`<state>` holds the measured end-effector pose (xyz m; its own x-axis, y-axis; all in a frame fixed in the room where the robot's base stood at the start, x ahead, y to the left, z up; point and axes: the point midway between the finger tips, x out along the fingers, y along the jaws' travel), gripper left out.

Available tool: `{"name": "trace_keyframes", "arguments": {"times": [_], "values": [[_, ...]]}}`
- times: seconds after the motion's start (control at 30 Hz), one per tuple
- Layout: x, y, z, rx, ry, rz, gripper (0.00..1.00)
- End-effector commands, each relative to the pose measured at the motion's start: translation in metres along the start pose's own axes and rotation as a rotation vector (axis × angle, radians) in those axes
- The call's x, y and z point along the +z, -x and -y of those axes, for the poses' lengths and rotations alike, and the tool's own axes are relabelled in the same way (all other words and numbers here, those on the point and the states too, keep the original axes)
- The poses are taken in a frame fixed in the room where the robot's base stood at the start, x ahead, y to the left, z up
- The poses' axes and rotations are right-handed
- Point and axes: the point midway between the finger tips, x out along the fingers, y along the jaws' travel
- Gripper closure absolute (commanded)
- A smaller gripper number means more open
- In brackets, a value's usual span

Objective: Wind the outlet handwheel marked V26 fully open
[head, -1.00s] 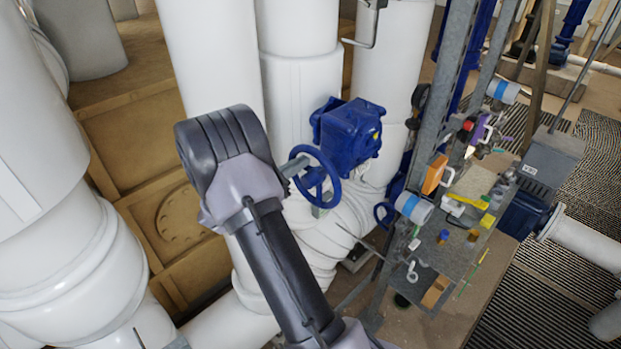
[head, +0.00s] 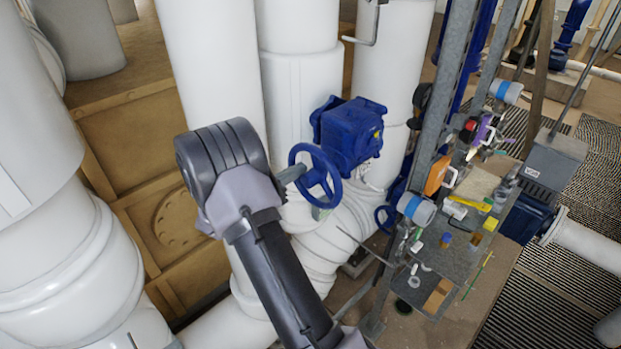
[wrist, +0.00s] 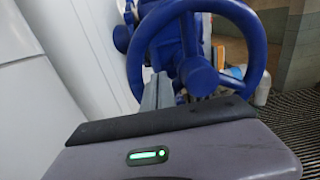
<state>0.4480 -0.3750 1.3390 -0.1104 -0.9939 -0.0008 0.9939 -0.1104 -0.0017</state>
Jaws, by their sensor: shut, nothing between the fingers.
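A blue spoked handwheel (head: 336,186) stands on the near side of a blue gearbox (head: 350,130) among white pipes. No V26 mark is legible. In the wrist view the wheel (wrist: 262,50) fills the upper middle, with its hub and spokes facing me. In the wrist view my gripper (wrist: 160,80) shows as narrow grey fingers, shut and empty, pointing at the wheel's lower left near the hub. I cannot tell whether they touch a spoke or the rim.
A second, smaller blue wheel (head: 384,216) sits lower right. A steel post (head: 443,110) and a grey shelf (head: 470,262) with several small items stand to the right. Large white pipes (head: 40,110) crowd the left. Dark floor grating (head: 590,200) lies at far right.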

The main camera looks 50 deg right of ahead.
Motion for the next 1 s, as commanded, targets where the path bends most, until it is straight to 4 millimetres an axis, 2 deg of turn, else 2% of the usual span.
{"name": "trace_keyframes", "arguments": {"times": [0.1,0.3,0.57,0.8,1.0], "values": [[-0.002,0.0,0.0,0.0,0.0,0.0,1.0],[-0.018,0.0,0.003,0.0,0.001,0.0,1.0],[-0.017,0.0,0.003,-0.001,0.0,0.0,1.0],[-0.033,0.0,0.011,-0.001,0.002,0.0,1.0],[-0.032,0.0,0.012,-0.001,0.0,0.0,1.0]]}}
